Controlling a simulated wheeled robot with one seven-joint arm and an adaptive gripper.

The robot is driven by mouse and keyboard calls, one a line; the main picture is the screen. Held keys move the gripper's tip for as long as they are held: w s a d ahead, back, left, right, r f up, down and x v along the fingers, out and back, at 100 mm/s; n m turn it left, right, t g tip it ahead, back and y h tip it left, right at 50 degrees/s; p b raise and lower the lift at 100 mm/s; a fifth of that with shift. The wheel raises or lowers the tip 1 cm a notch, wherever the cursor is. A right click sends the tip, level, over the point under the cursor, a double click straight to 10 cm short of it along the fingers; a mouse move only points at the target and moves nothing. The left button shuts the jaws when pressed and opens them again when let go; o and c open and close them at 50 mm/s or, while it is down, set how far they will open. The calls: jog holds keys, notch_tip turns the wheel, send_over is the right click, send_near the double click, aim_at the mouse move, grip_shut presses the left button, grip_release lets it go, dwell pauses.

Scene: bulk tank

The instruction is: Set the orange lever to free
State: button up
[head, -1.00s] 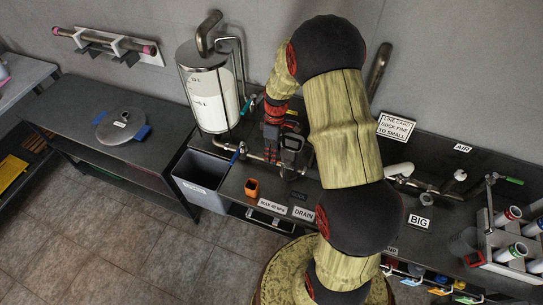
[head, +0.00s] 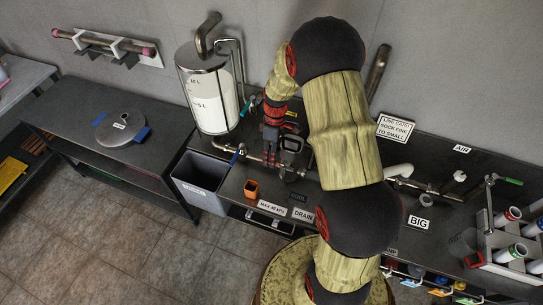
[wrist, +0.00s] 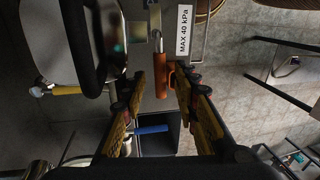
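The orange lever (wrist: 161,75), a slim orange handle on a metal stem, shows in the wrist view between the fingers of my gripper (wrist: 157,73). The fingers are open, one on each side of it; I cannot tell whether either touches.
A blue-handled valve (head: 237,154) is just left of my gripper; its handle also shows in the wrist view (wrist: 150,129). The glass tank (head: 211,95) stands behind, left. A grey bin (head: 199,183) is at front left. A DRAIN label (head: 303,215) is on the front edge.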

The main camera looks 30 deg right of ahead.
notch_tip(320, 180, up, 12)
jog(key=w+d, duration=0.1)
jog(key=shift+w+d, duration=0.25)
jog(key=shift+d, duration=0.15)
jog(key=shift+f, duration=0.1)
dwell(0.4)
